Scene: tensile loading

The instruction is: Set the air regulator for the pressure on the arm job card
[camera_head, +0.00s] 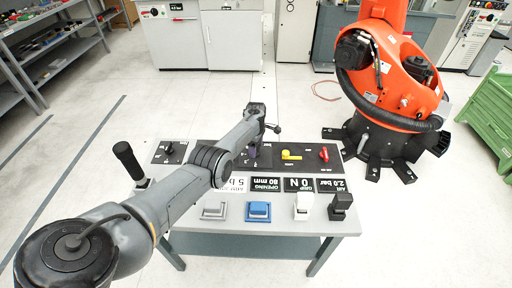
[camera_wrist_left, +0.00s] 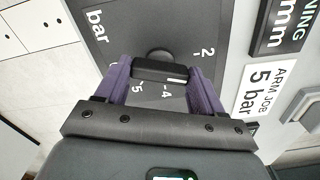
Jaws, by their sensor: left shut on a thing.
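The air regulator knob (camera_wrist_left: 160,70) is black, on a dark panel marked "bar", with 2, 4 and 5 visible on its scale. A white mark shows near the right end of its grip bar. My left gripper (camera_wrist_left: 153,77) is shut on this knob, one purple finger at each end. In the head view my left gripper (camera_head: 252,160) reaches down onto the panel. The white arm job card (camera_wrist_left: 265,90) reads "ARM JOB 5 bar". A black display (camera_head: 331,185) reads "AIR 2.0 bar", upside down. My right gripper is not in view.
Other displays show opening 80 mm (camera_head: 266,184) and grip 0 N (camera_head: 299,185). The panel has a yellow handle (camera_head: 290,155) and a red handle (camera_head: 324,154). Grey, blue (camera_head: 258,211), white and black push-buttons line the table's front. An orange robot (camera_head: 390,75) stands behind, to the right.

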